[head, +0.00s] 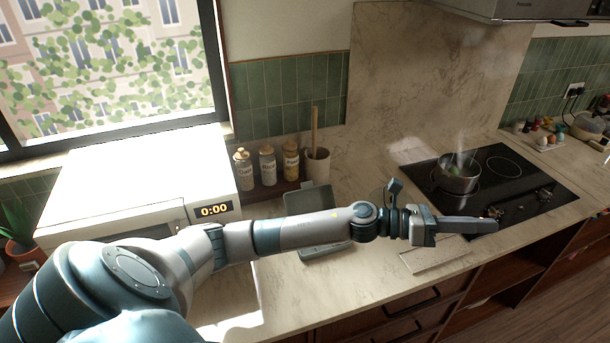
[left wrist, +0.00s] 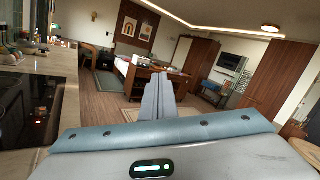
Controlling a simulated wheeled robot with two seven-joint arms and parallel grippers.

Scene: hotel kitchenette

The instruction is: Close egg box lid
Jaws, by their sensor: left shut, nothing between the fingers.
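A grey-green box, which looks like the egg box, sits on the counter in the head view. Its lid (head: 308,198) stands raised at the back, and part of its base (head: 325,252) shows in front. My left forearm crosses over it and hides the middle, so I cannot see its contents. My left gripper (head: 488,226) is shut and empty, well to the right of the box, over the near edge of the cooktop. Its closed fingers (left wrist: 157,98) also show in the left wrist view, pointing toward the room. My right gripper is not in view.
A pot (head: 458,178) steams on the black cooktop (head: 505,205). Several jars (head: 267,166) and a utensil holder (head: 317,166) stand behind the box. A white appliance (head: 135,185) with a clock is at left. A pale board (head: 436,255) lies near the counter's front edge.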

